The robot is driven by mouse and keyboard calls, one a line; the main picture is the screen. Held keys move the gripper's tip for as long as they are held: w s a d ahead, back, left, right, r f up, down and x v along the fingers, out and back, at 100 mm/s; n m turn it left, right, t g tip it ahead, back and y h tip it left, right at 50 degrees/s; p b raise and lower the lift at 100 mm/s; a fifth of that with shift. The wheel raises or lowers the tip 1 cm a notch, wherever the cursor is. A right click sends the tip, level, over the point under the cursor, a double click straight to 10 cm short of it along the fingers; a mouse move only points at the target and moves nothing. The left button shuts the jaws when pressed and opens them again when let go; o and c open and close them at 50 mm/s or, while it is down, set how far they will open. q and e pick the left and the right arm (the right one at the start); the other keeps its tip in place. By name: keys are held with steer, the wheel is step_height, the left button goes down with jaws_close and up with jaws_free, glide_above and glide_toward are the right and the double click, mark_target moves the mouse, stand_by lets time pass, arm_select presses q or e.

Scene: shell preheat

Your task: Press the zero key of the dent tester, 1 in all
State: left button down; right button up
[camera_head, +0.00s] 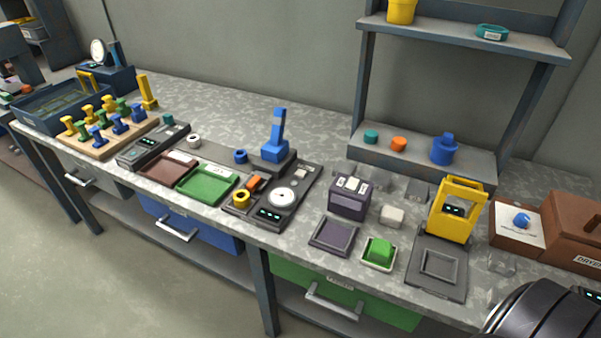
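No label names the dent tester in the head view. A dark bench device (290,207) with a blue upright column (277,135), a round white disc (281,198) and a lit green display (269,214) may be it. A small pale block (300,174) sits at its right rear; I cannot tell whether this is the zero key. A yellow frame (456,208) with a small lit display stands farther right on a dark base (437,267). Neither of my grippers is in view, and nothing is seen touching these devices.
Left on the bench (330,131) are a wooden peg board (97,147), a brown tray (165,166) and a green tray (208,187). A brown dryer box (575,228) is far right. A dark ribbed shape fills the bottom right corner.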

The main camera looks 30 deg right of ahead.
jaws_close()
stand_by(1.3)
